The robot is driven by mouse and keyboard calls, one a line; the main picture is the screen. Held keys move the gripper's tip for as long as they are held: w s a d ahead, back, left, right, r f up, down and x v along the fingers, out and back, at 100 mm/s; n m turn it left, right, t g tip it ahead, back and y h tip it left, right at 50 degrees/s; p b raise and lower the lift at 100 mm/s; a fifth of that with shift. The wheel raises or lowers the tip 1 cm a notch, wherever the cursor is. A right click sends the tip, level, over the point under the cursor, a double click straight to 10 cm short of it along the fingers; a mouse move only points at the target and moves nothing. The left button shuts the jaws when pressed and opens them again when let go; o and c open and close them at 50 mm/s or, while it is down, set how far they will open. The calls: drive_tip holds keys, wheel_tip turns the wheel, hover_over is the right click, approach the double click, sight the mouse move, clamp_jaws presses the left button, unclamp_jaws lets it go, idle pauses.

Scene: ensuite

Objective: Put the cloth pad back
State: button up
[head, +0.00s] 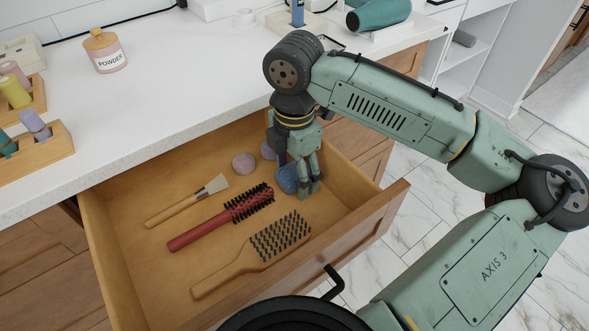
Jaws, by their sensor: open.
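A blue, soft-looking rounded thing, which looks like the cloth pad (287,180), lies in the open wooden drawer (130,272), toward its right end. My gripper (308,187) points down into the drawer right at the pad. Its fingers are open. They partly cover the pad's right side, and I cannot tell whether they touch it or whether part of it lies between them.
The white counter (175,85) bears a powder jar (105,51) and a green hair dryer (378,13).

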sight(295, 171)
drive_tip(key=shift+r, duration=0.15)
wheel_tip(295, 171, up, 12)
drive_tip(key=p, duration=0.1)
idle(0.4)
drive_tip(key=shift+r, duration=0.15)
